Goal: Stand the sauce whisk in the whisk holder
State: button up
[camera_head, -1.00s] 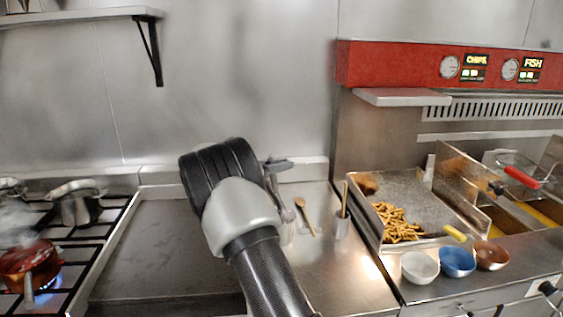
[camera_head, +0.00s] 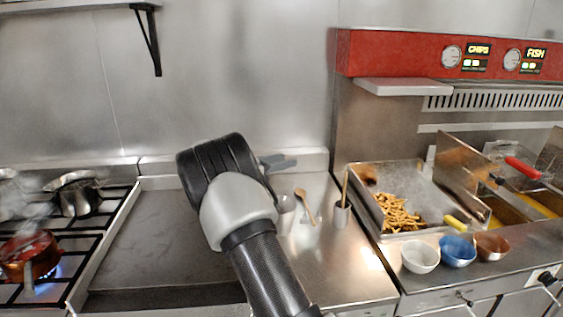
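My gripper (camera_head: 278,162) shows only as a grey piece past the black wrist, above the steel counter. My arm hides the rest, so I cannot tell whether it is open or shut, or whether it holds anything. A grey cup-like holder (camera_head: 286,217) stands just below it on the counter, partly hidden by my arm. A second grey holder (camera_head: 341,217) stands to the right with a wooden-handled utensil (camera_head: 345,185) upright and slightly tilted in it. I cannot make out the sauce whisk, nor tell which of these is the whisk holder.
A wooden spoon (camera_head: 306,207) is between the two holders. A tray of chips (camera_head: 400,212) and white (camera_head: 420,256), blue (camera_head: 458,251) and copper (camera_head: 491,246) bowls stand at right. A lit stove with a red pan (camera_head: 28,258) is at left. The counter's front is clear.

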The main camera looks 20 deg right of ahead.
jog(key=v, duration=1.7)
jog(key=shift+a+b, duration=0.2)
jog(key=shift+b, duration=0.2)
jog(key=shift+s, duration=0.1)
